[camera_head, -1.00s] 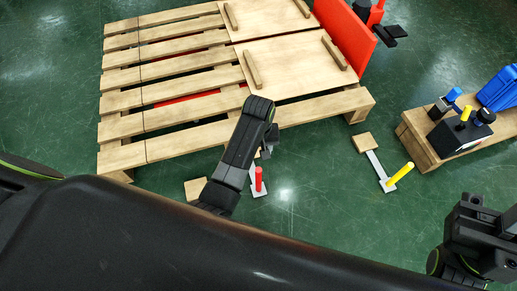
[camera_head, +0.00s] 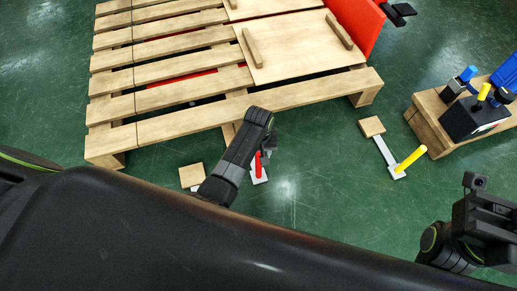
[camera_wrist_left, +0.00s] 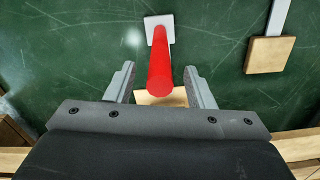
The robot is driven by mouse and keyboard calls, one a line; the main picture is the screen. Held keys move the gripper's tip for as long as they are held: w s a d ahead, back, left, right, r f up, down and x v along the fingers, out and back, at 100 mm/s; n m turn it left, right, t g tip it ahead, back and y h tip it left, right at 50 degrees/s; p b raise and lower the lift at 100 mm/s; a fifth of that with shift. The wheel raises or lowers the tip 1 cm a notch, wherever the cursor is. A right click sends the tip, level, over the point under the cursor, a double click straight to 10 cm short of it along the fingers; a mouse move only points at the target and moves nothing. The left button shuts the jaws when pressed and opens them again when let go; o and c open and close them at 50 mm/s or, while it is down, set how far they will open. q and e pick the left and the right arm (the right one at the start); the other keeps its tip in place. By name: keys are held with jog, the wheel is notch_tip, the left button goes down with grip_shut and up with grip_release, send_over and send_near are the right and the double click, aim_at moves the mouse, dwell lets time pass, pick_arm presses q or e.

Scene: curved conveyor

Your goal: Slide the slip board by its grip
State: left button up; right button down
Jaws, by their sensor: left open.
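A red upright grip (camera_head: 258,167) stands on a small white plate on the floor. A pale wooden block (camera_head: 191,176) lies to its left, partly behind my left arm. My left gripper (camera_head: 267,152) is just beside the red grip. In the left wrist view the open fingers (camera_wrist_left: 160,86) stand on either side of the red grip (camera_wrist_left: 161,70), with a gap at each side. A second set has a yellow grip (camera_head: 411,160), a grey strip and a wooden block (camera_head: 371,126). I cannot tell which one is the slip board. My right gripper (camera_head: 468,222) is partly visible; its jaws are unclear.
A slatted wooden pallet (camera_head: 180,127) lies behind the grips, with plywood panels (camera_head: 290,45) bearing wooden bars. A red panel (camera_head: 359,25) stands at its back right. A low wooden stand (camera_head: 430,115) carries blue and black items. Green floor is clear between the grips.

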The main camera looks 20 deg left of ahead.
pick_arm(q)
notch_tip(320, 180, down, 2)
jog(key=shift+f+b, duration=0.1)
jog(key=shift+b, duration=0.25)
jog(key=shift+c, duration=0.3)
grip_shut()
